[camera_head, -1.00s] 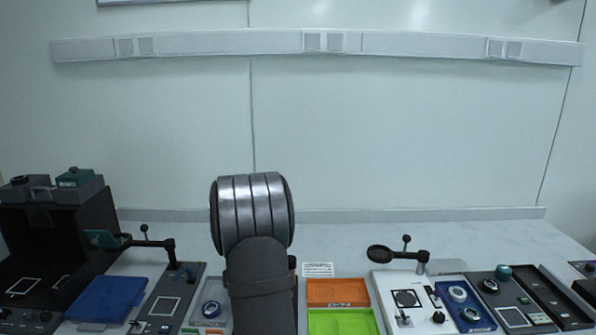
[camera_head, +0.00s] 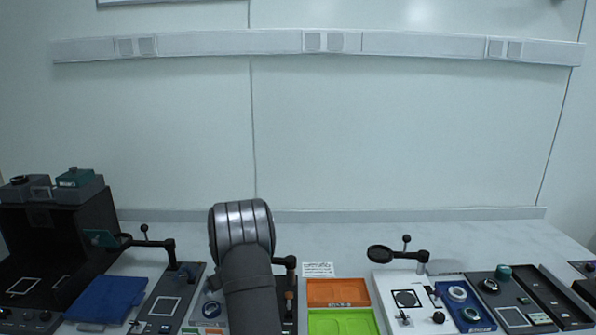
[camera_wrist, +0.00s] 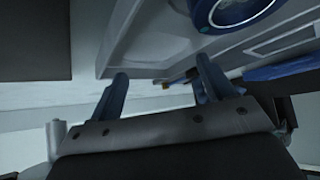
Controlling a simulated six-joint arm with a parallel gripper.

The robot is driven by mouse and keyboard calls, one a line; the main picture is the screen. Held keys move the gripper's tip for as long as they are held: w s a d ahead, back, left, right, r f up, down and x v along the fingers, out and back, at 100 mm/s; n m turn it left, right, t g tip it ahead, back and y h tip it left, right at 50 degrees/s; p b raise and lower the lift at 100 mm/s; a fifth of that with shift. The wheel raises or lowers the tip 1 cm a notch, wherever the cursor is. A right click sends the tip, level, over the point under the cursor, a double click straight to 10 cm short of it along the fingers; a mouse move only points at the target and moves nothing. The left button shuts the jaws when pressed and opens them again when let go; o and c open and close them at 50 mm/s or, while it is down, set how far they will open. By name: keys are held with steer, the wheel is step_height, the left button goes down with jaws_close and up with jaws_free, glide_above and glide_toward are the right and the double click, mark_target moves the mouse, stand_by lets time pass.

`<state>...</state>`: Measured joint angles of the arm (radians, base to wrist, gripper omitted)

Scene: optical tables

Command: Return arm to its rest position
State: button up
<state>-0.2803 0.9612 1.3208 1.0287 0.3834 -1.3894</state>
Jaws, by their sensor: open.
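My arm (camera_head: 242,262) rises from the bottom of the head view, left of centre, with a banded silver and dark joint at its top. My gripper is hidden behind it there. In the wrist view my gripper (camera_wrist: 162,85) shows two dark blue-grey fingers set wide apart. Nothing is between the fingertips. Past the fingers lies a grey surface with a round blue-rimmed part (camera_wrist: 240,8) at the top.
Left are a dark open-fronted box (camera_head: 55,235), a blue tray (camera_head: 105,298) and a grey plate with a black arm. Right of my arm are an orange tray (camera_head: 337,291), a green tray (camera_head: 342,322) and a white plate (camera_head: 385,283). A wall stands behind.

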steer(key=shift+d+f, duration=0.2)
steer(key=shift+f, duration=0.15)
steer(key=shift+v, duration=1.75)
steer(key=shift+o, duration=0.3)
steer(key=o, duration=0.3)
steer(key=shift+a+r, duration=0.1)
steer(key=shift+o, duration=1)
steer(key=shift+a+r, duration=0.2)
steer(key=shift+a, duration=0.05)
steer(key=a+r+g, duration=0.2)
steer(key=a+r, duration=0.2)
steer(key=r, duration=0.1)
steer(key=w+d+r+m+h, duration=0.1)
steer(key=d+r+m+h, duration=0.2)
steer(key=r, duration=0.3)
steer(key=w+d+r+m+g+h, duration=0.1)
steer(key=d+r+m+h, duration=0.25)
steer(key=r, duration=0.35)
steer(key=w+d+r+m+h, duration=0.1)
steer(key=d+r+m+h, duration=0.15)
steer(key=r, duration=0.35)
steer(key=shift+h, duration=0.4)
steer(key=x, duration=0.9)
steer(key=shift+s+d+f, duration=0.2)
steer(key=shift+s+d, duration=0.1)
steer(key=shift+d, duration=0.05)
